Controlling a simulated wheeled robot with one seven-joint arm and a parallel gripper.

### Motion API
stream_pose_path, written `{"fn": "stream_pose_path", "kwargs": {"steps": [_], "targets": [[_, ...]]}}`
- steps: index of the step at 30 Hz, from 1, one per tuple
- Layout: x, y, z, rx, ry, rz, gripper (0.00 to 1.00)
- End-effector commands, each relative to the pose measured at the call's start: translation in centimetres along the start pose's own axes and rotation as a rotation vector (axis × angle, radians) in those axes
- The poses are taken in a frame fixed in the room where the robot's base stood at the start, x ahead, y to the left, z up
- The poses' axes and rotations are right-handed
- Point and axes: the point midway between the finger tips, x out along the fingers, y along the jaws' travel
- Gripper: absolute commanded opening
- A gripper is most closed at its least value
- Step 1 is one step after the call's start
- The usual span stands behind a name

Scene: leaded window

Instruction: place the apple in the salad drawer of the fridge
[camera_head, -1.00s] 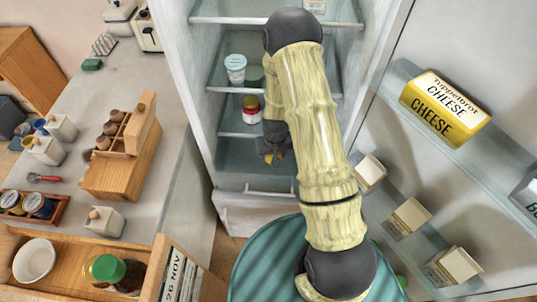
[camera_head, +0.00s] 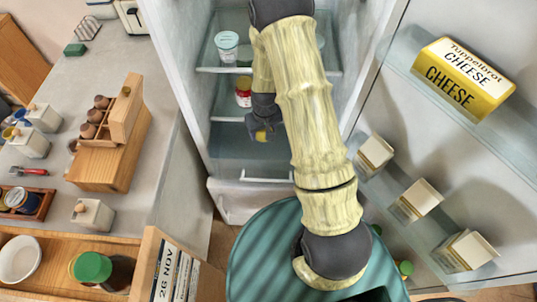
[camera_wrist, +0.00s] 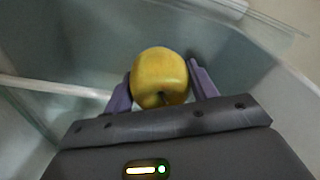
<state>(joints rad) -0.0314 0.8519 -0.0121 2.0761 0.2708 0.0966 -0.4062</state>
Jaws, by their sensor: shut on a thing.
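My gripper (camera_wrist: 160,92) is shut on a yellow apple (camera_wrist: 158,72), which sits between its two purple fingers in the wrist view. In the head view my gripper (camera_head: 263,131) is inside the open fridge, low down, with a small patch of the apple (camera_head: 262,136) showing at its tip. The salad drawer (camera_head: 240,200) is the white-fronted bin at the fridge's bottom, below and in front of my gripper. My arm hides part of its right side. I cannot tell how far the drawer is pulled out.
Fridge shelves above hold a white tub (camera_head: 227,44) and a red-labelled jar (camera_head: 243,91). The open fridge door at right carries a yellow cheese pack (camera_head: 462,78) and several cartons (camera_head: 417,199). A counter (camera_head: 165,110) runs along the left.

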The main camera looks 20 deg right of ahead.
Motion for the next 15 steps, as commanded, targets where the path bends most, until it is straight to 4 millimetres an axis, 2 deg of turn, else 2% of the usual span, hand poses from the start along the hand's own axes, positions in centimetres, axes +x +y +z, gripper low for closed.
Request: {"fn": "stream_pose_path", "kwargs": {"steps": [1, 15], "targets": [[1.1, -0.2, -0.3, -0.039, 0.005, -0.004, 0.28], [1.1, -1.4, -1.4, -0.363, 0.004, -0.043, 0.28]]}}
